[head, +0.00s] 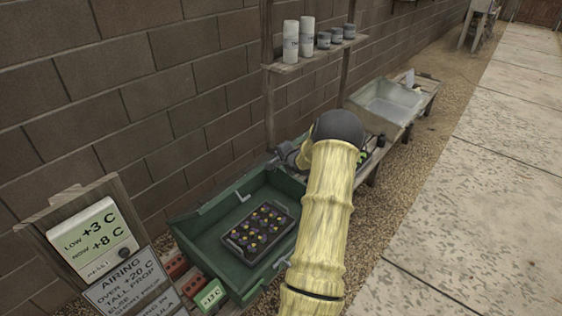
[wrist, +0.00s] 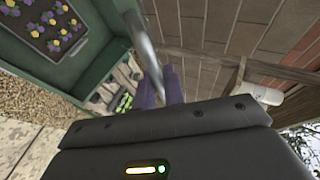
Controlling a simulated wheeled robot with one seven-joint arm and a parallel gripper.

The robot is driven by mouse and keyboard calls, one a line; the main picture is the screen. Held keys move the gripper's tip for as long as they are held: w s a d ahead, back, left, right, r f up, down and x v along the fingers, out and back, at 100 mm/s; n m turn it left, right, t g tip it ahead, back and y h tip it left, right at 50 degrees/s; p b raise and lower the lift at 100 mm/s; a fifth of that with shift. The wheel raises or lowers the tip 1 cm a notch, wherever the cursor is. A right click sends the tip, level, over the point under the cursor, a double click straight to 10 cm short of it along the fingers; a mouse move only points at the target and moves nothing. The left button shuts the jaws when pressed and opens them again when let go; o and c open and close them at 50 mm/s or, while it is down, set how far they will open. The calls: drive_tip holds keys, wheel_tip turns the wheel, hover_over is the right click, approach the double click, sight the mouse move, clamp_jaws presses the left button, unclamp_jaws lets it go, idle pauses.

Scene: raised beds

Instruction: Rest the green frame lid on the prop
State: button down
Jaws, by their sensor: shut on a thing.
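The green frame (head: 190,232) stands open against the brick wall, with a tray of yellow and purple flowers (head: 262,228) inside. In the wrist view, part of the green frame (wrist: 85,68) fills the upper left. My gripper (wrist: 160,88) is shut on a grey bar (wrist: 145,45); I cannot tell whether this bar belongs to the lid. My arm hides the right side of the frame in the head view. No lid panel shows clearly. A small pale bracket (head: 216,202) sits at the frame's back edge; I cannot tell whether it is a prop.
A display (head: 92,240) reads low +3 C, now +8 C. A board (head: 125,283) below mentions airing, +20 C and a tall prop. A green tag (head: 209,296) reads +13 C. A shelf (head: 315,52) holds jars. A grey frame (head: 385,105) stands farther back; paving (head: 470,220) is clear.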

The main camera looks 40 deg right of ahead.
drive_tip(key=shift+w+a+r+p, duration=0.15)
drive_tip(key=shift+w+r+p, duration=0.65)
drive_tip(key=shift+w+r, duration=0.75)
drive_tip(key=shift+f, duration=0.1)
drive_tip(key=c, duration=1.5)
unclamp_jaws()
drive_tip(key=shift+c, duration=0.2)
drive_tip(key=shift+o, duration=0.3)
drive_tip(key=shift+s, duration=0.1)
drive_tip(key=shift+s+a+r+b, duration=0.2)
drive_tip(key=shift+s+b, duration=0.1)
drive_tip(key=shift+s, duration=0.15)
drive_tip(key=b+v, duration=0.2)
drive_tip(key=v, duration=1.4)
